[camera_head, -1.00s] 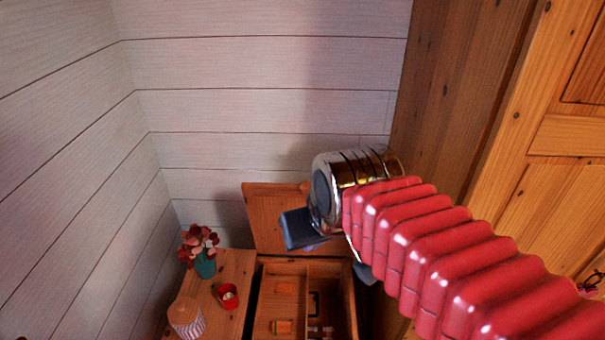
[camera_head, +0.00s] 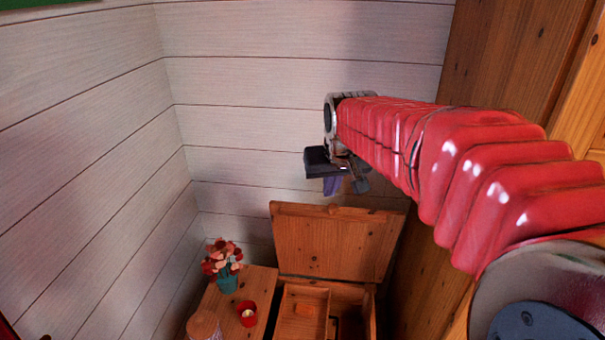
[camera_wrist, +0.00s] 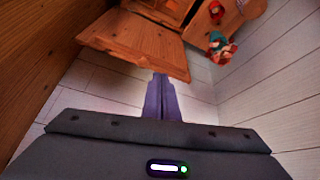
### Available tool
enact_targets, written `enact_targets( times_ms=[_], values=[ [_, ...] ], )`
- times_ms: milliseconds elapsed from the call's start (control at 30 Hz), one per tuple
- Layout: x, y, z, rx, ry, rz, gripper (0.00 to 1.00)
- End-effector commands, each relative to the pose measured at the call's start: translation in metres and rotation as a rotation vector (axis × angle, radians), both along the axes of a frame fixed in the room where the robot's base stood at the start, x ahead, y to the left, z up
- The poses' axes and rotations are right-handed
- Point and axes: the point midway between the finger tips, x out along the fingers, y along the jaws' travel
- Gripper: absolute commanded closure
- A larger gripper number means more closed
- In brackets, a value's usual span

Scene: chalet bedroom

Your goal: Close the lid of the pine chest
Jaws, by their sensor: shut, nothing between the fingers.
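The pine chest (camera_head: 374,318) stands open at the bottom of the head view, with a tray or compartment inside it. Its lid (camera_head: 335,243) is raised and leans back towards the white plank wall. My gripper (camera_head: 333,186) is shut and empty, above the lid's upper edge and apart from it in the head view. In the wrist view my gripper's purple fingers (camera_wrist: 161,85) are together, and the lid (camera_wrist: 140,45) lies just beyond their tips. Most of the chest's inside is cut off by the frame edge.
A wooden cabinet (camera_head: 247,285) left of the chest holds a teal vase (camera_head: 228,284) of red flowers, a red candle cup (camera_head: 247,314) and a jar (camera_head: 204,326). A tall wooden wardrobe (camera_head: 480,60) stands on the right. White plank walls close the corner.

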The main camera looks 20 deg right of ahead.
Motion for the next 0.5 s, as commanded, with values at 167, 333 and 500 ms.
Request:
enact_targets(
  times_ms=[167, 333, 500],
  values=[
    [0.037, -0.014, -0.009, -0.003, 0.002, -0.015, 1.0],
    [0.07, -0.026, -0.02, -0.006, 0.001, -0.028, 1.0],
    [0.103, -0.04, -0.034, -0.009, 0.002, -0.042, 1.0]
  ],
)
